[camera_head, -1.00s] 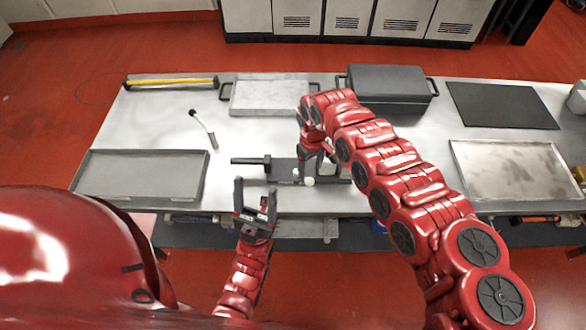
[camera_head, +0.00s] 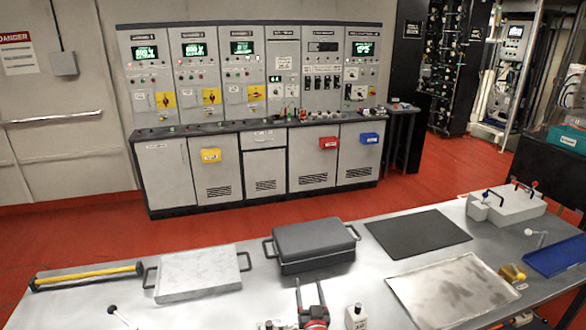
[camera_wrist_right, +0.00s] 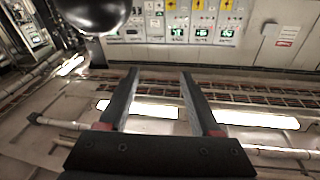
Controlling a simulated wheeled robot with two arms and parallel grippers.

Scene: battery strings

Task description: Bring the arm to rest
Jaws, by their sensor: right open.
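My right gripper (camera_head: 310,294) shows at the bottom edge of the head view, its two dark fingers pointing up and apart. In the right wrist view, the right gripper (camera_wrist_right: 158,76) is open with nothing between its fingers. Its wrist camera sees the room upside down, with the ceiling behind the fingers and the control panels at the top. Most of my right arm is below the head view. My left gripper is out of view.
The steel bench (camera_head: 205,312) bears a grey lidded case (camera_head: 312,240), a pale tray (camera_head: 197,275), a black mat (camera_head: 418,233), a metal sheet tray (camera_head: 455,290) and a yellow-handled bar (camera_head: 90,275). Control cabinets (camera_head: 260,165) stand behind, across a red floor (camera_head: 420,180).

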